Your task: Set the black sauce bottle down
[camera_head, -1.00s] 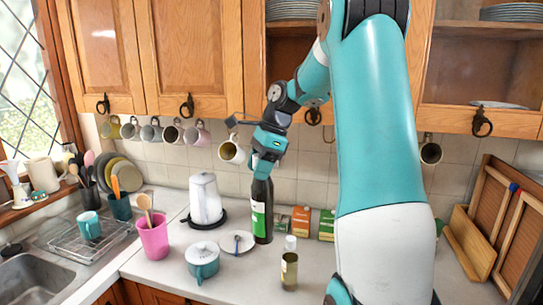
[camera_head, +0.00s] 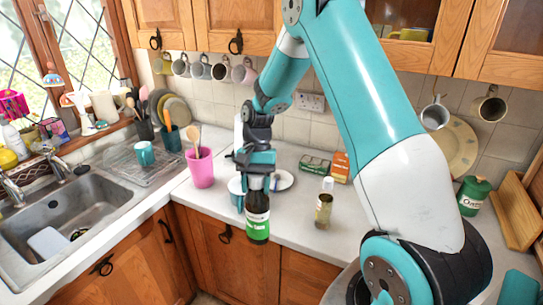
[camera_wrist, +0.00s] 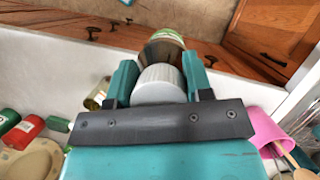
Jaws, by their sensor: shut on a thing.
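The black sauce bottle (camera_head: 258,222) has a dark body with a green label. It hangs upright below my gripper (camera_head: 257,180) in the head view, in front of the counter's front edge, with the cabinet doors behind it. My gripper is shut on its top end. The counter (camera_head: 292,212) runs behind the bottle.
A small olive bottle (camera_head: 324,209) stands on the counter to the right. A pink utensil cup (camera_head: 201,168) stands to the left, beyond it the drying rack (camera_head: 140,168) and sink (camera_head: 70,215). The teapot and plate are partly hidden behind my gripper.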

